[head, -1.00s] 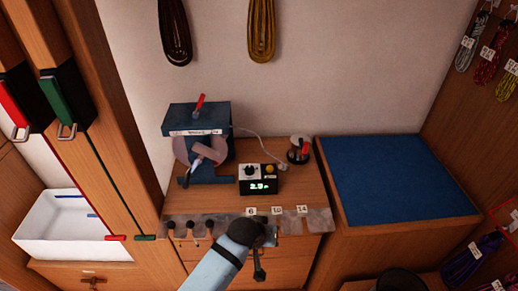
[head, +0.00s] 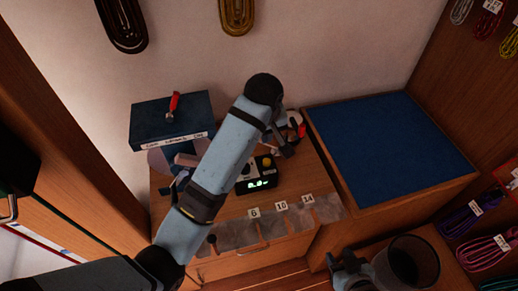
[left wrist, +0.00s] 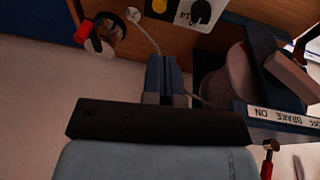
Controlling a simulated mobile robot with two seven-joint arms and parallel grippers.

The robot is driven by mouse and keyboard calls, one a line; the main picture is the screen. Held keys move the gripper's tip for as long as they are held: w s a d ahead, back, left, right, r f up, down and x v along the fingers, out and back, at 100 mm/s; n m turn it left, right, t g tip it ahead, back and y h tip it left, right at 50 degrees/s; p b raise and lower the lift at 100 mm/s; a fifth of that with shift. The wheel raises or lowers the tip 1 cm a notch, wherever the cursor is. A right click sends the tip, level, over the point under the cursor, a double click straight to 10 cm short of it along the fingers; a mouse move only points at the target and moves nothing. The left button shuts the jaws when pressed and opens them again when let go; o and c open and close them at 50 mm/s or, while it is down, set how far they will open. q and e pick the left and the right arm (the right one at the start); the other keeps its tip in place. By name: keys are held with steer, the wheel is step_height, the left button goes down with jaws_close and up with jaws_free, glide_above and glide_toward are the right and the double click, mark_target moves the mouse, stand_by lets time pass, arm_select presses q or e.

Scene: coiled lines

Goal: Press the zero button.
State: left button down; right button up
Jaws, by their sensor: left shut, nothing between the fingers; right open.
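A small black box (head: 243,187) on the bench has a lit green display (head: 261,183), a dark knob on a pale panel and a round yellow button (head: 267,162). The display seems to read 0.0. In the left wrist view the yellow button (left wrist: 160,6) is at the top edge, beside the knob (left wrist: 200,12). My left gripper (head: 289,152) is shut and empty, just right of the box and apart from the button in the picture. Its closed fingers (left wrist: 165,65) point toward the button's side. My right gripper (head: 345,264) is low at the right, partly cut off.
A blue winder (head: 170,120) with a red-handled lever stands left of the box, partly behind my left arm. A red-and-black item (head: 298,124) is behind my gripper. A blue mat (head: 385,140) lies right. A dark bin (head: 412,262) stands below.

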mark_target(267, 161)
arm_select(q)
steer(key=shift+s+d, duration=0.15)
arm_select(e)
steer(key=shift+s+d+f, duration=0.1)
steer(key=shift+s+d, duration=0.1)
steer(key=shift+s, duration=0.1)
arm_select(q)
steer(key=p+x, duration=0.2)
steer(key=x, duration=1)
steer(key=shift+f, duration=0.2)
steer(key=shift+x, duration=0.75)
arm_select(e)
steer(key=shift+w+r+m, duration=0.25)
steer(key=shift+r+m, duration=0.05)
steer(key=shift+r, duration=0.5)
steer(key=shift+s+f, duration=0.1)
steer(key=shift+f, duration=0.05)
